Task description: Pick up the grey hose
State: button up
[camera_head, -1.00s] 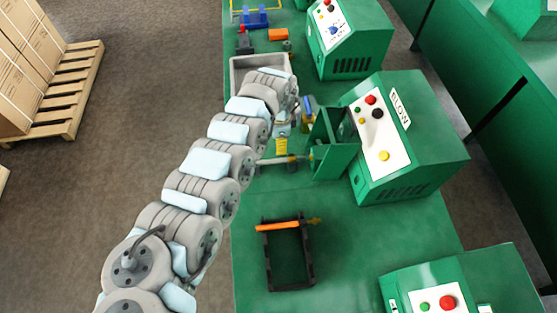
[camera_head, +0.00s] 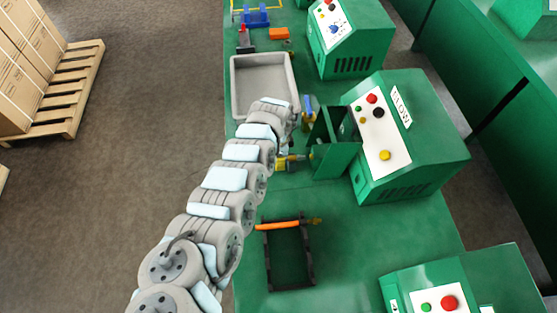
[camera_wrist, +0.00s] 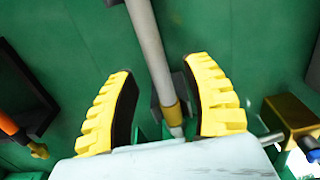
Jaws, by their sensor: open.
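The grey hose (camera_wrist: 150,50) shows in the wrist view as a light grey tube running down from the top edge to a yellow-brown collar and a pale tip. My gripper (camera_wrist: 160,68) is open, with one yellow ridged finger on each side of the hose. A gap shows between the hose and both fingers. I cannot tell whether the fingertips have reached its height. In the head view my arm hides most of the hose and nearly all of the gripper, beside the green crimper (camera_head: 415,140).
A black rack (camera_head: 308,265) holding an orange hose (camera_head: 280,226) stands nearer on the green bench (camera_head: 350,245). An empty grey tray (camera_head: 236,85) lies beyond my arm. A brass block (camera_wrist: 292,115) is right of the gripper in the wrist view.

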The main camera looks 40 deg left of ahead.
jog(key=shift+f, duration=0.25)
grip_shut()
jog(key=shift+r, duration=0.1)
